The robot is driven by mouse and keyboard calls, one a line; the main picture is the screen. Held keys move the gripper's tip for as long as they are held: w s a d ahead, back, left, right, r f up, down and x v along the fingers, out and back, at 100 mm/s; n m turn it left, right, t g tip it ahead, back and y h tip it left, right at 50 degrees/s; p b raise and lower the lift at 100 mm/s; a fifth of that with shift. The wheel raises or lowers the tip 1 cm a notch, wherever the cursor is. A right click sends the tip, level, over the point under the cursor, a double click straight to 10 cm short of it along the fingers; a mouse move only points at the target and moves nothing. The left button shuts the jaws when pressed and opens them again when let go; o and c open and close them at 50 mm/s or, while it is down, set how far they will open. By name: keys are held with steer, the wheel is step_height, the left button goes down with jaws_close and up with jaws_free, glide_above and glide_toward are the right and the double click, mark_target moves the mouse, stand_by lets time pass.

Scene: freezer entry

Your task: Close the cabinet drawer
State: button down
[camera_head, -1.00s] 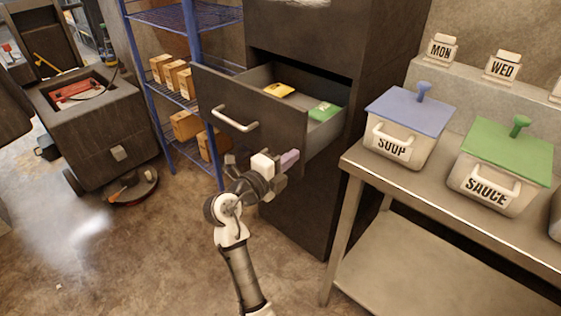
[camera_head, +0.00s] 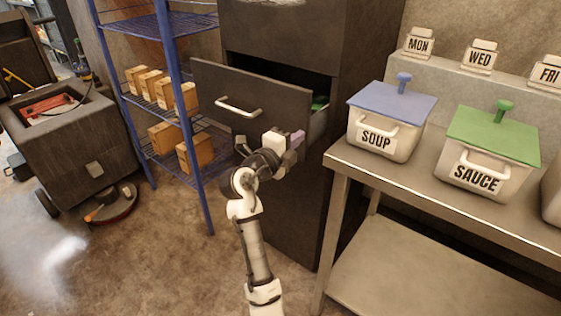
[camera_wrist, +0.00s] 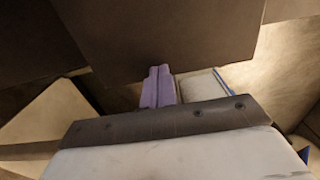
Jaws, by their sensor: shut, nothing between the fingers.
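The dark cabinet (camera_head: 283,47) stands at the centre in the head view. Its drawer (camera_head: 285,103) is partly pulled out, with a pale bar handle (camera_head: 238,107) on the front. A bit of something green (camera_head: 320,101) shows inside it. My gripper (camera_head: 297,138) is shut and empty, at the lower right part of the drawer front. In the wrist view the purple fingers (camera_wrist: 158,86) are together, with their tips at the lower edge of a dark panel (camera_wrist: 165,35), likely the drawer front. I cannot tell whether they touch it.
A steel table (camera_head: 334,160) with a SOUP container (camera_head: 383,137) and a SAUCE container (camera_head: 484,170) stands close on the right. A blue shelf rack (camera_head: 185,75) with boxes is on the left. A dark cart (camera_head: 70,150) stands farther left. Floor at lower left is clear.

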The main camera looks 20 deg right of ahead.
steer(key=b+x, duration=0.4)
steer(key=x, duration=0.7)
steer(key=shift+w+d+f+b, duration=0.15)
steer(key=shift+w+d+b, duration=0.1)
steer(key=shift+b, duration=0.15)
steer(key=shift+w+d, duration=0.1)
steer(key=shift+d, duration=0.1)
steer(key=shift+w+r, duration=0.1)
steer(key=shift+r, duration=0.2)
steer(key=shift+d+r, duration=0.1)
